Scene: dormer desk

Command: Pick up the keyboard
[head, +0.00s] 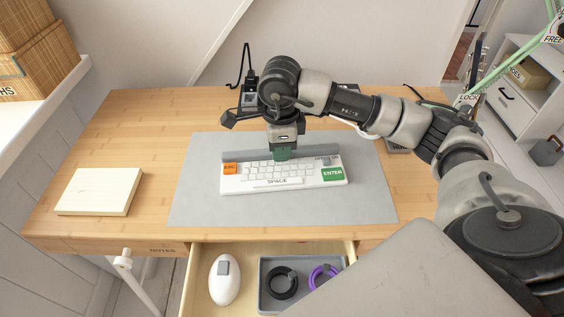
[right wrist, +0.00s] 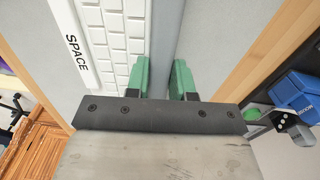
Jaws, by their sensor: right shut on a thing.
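The white keyboard (head: 262,185) lies on the grey desk mat (head: 200,205), with an orange key at its left and a green ENTER key at its right. A grey bar (head: 240,155) runs along its far edge. My right gripper (head: 283,154) comes down from above at the middle of that bar. In the right wrist view its green fingers (right wrist: 160,75) stand on either side of the bar, shut on it, beside the keyboard's white keys (right wrist: 115,40). The keyboard looks flat on the mat; any gap beneath is not visible. My left gripper is out of view.
A notepad block (head: 98,191) lies on the desk's left. The open drawer (head: 196,285) in front holds a white mouse (head: 225,280) and a grey tray (head: 268,263) with black and purple coils. Dark objects stand at the desk's back, behind my right arm.

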